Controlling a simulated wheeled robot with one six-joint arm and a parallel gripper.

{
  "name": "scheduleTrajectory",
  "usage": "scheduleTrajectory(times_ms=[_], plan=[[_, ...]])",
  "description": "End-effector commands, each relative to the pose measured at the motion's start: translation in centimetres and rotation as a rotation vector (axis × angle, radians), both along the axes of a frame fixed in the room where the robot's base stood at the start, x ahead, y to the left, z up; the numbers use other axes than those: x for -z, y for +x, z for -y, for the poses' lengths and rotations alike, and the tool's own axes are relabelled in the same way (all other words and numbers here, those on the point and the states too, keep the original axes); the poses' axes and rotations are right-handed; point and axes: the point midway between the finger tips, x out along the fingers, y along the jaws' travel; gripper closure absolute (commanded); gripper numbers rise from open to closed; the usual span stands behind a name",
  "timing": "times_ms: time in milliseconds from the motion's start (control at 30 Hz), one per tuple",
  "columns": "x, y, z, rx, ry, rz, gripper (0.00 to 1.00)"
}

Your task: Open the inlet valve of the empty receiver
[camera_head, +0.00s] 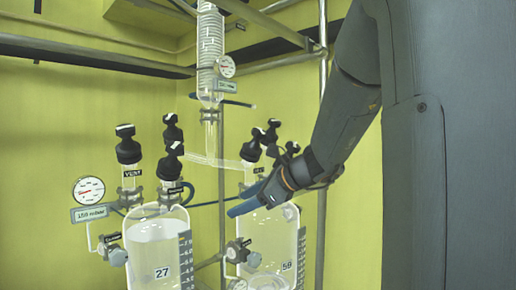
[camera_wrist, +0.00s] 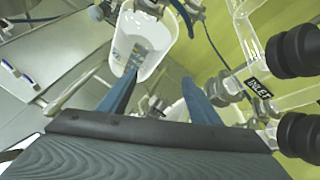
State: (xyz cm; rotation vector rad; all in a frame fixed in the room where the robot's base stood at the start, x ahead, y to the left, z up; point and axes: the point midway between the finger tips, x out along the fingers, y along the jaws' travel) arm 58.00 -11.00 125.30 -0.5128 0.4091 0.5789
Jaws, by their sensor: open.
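Vessel 27 looks whitish inside; the level in 58 is hard to tell. Black valve knobs (camera_head: 250,150) rise above vessel 58. My gripper (camera_head: 236,210) has blue fingers apart and empty, in front of the upper part of 58. In the wrist view my gripper (camera_wrist: 158,77) is open. A tag reading INLET (camera_wrist: 258,87) hangs on glass tubing right of the fingers, beside two black knobs (camera_wrist: 296,50). Nothing is between the fingers.
Black knobs (camera_head: 128,145) top vessel 27, and a pressure gauge (camera_head: 89,190) is at its left. A coiled glass condenser (camera_head: 210,50) with a gauge (camera_head: 226,66) hangs above. Metal rails (camera_head: 322,120) frame the rig. A scaled vessel (camera_wrist: 150,30) lies beyond my fingers.

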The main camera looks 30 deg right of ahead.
Motion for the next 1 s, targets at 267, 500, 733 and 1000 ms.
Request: scheduleTrajectory(times_ms=[267,500,733,1000], plan=[[-15.4,2.1,9.8,0.31,0.503,0.259,0.43],[-18.8,2.7,11.5,0.344,0.608,0.318,0.43],[-18.7,6.0,10.5,0.342,0.608,0.315,0.43],[-18.6,8.9,9.8,0.344,0.604,0.316,0.43]])
